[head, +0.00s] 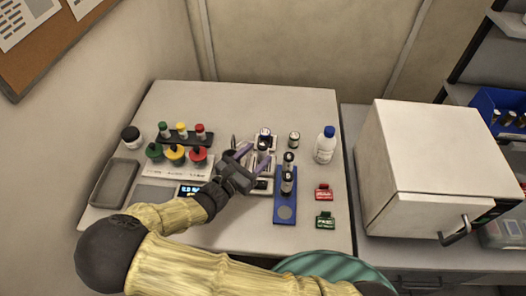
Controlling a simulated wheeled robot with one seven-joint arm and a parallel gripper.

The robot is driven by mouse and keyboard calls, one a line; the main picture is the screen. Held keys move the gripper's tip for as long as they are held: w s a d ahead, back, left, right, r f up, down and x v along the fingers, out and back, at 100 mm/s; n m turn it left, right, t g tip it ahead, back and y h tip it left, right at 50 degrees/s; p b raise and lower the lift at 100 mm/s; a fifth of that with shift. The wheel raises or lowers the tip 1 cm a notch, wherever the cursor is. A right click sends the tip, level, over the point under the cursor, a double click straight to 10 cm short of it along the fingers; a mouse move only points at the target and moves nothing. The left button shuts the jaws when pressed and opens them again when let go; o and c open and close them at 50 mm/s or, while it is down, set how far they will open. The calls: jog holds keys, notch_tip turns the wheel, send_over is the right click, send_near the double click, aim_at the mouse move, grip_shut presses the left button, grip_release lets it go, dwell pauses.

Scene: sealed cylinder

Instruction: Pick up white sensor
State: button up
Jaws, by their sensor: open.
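My gripper (253,157) is over the middle of the table, its two lavender fingers apart and pointing away from me. Around and just beyond the fingers is a white holder (273,143) with small dark-topped pieces in it, partly hidden by my gripper. No piece is clearly recognisable as the white sensor at this size. A small light cylinder with a dark top (294,139) stands just right of the holder. I cannot tell whether the fingers touch anything.
A blue stand (285,211) with dark cylinders is right of my gripper. A white bottle (325,147), red block (323,192) and green block (325,220) stand farther right. The table's back is clear.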

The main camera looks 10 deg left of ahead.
aim_at(266, 145)
jog(key=shift+w, duration=0.15)
jog(key=p+x, duration=0.2)
jog(key=x, duration=0.3)
jog(key=shift+d, duration=0.15)
dwell(0.5)
grip_shut()
jog(key=shift+r, duration=0.1)
notch_tip(266, 145, up, 10)
jog(key=b, duration=0.1)
dwell(0.5)
dwell(0.4)
